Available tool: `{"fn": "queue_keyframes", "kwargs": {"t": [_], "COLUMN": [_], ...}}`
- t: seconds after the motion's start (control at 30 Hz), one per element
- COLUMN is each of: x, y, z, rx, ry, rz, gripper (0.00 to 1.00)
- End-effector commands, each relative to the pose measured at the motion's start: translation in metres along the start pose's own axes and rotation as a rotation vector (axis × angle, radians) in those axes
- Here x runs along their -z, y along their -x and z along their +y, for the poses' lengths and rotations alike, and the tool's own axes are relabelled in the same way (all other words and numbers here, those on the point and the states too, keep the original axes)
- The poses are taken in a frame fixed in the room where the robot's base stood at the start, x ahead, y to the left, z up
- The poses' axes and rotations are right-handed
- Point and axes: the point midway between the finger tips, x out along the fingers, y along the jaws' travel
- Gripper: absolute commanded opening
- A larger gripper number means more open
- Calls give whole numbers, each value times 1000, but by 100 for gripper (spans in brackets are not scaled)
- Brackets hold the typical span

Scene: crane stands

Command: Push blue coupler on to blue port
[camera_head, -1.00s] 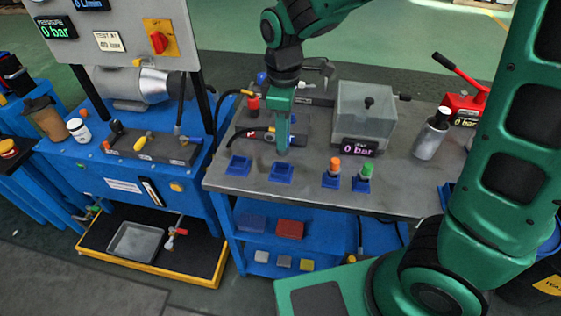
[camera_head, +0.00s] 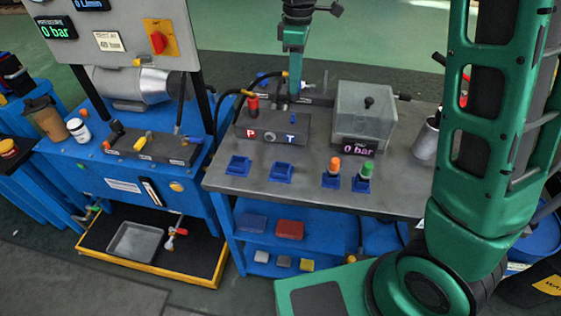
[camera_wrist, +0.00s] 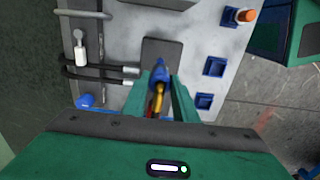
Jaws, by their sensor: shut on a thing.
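My gripper (camera_head: 293,92) points down just behind the top of the grey port block (camera_head: 272,128), which carries a red P and a blue T label (camera_head: 290,136). In the wrist view its two fingers (camera_wrist: 161,98) are shut on the blue coupler (camera_wrist: 158,72), with a yellow hose end behind it. The coupler's tip shows over or close to the dark block (camera_wrist: 160,48). The blue port is not clearly visible, and I cannot tell whether the coupler touches it. In the head view the fingers hide the coupler.
A red coupler (camera_head: 252,104) stands at the block's P side, with a black hose arching left. A clear tank (camera_head: 364,114) with a 0 bar display is close on the right. Empty blue holders (camera_head: 239,166) and orange and green capped pieces (camera_head: 334,166) line the bench front.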

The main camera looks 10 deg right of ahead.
Motion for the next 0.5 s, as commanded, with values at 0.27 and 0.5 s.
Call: {"fn": "queue_keyframes", "kwargs": {"t": [0.27,0.5], "x": [1,0], "y": [-34,-44], "z": [-1,-1], "rx": [0,-1], "ry": [0,0], "rz": [0,1], "gripper": [1,1]}}
